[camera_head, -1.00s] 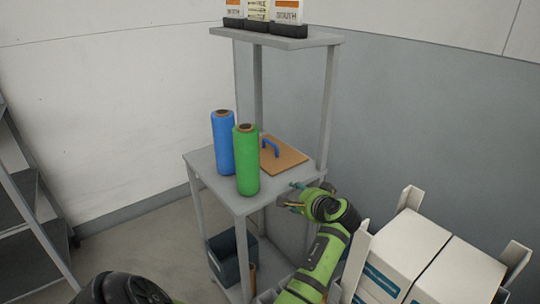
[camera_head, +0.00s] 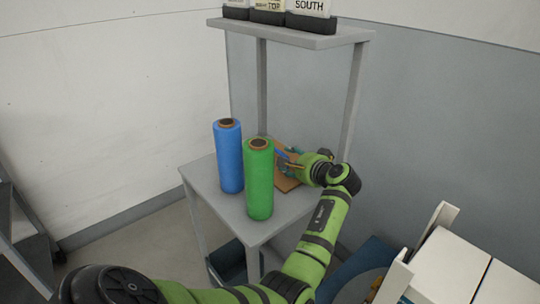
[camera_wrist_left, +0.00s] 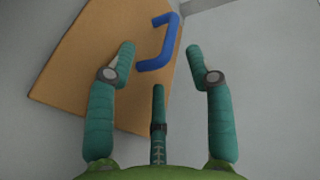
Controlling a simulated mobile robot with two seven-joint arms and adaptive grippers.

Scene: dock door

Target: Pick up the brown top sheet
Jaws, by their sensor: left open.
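The brown top sheet (camera_head: 287,184) lies flat on the grey shelf of the stand, mostly hidden by my left gripper in the head view. It shows more fully in the left wrist view (camera_wrist_left: 70,70), with a blue handle (camera_wrist_left: 171,42) on top. My left gripper (camera_head: 287,163) is at the sheet. In the left wrist view its fingers (camera_wrist_left: 161,52) are open, pointing toward the handle, which lies between and just beyond the fingertips. Nothing is gripped. Whether the fingers touch the sheet I cannot tell. My right gripper is not in view.
A blue roll (camera_head: 228,157) and a green roll (camera_head: 259,180) stand upright on the shelf (camera_head: 207,187), left of the sheet. An upper shelf (camera_head: 295,38) with signs is above. White boxes (camera_head: 450,268) are at lower right.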

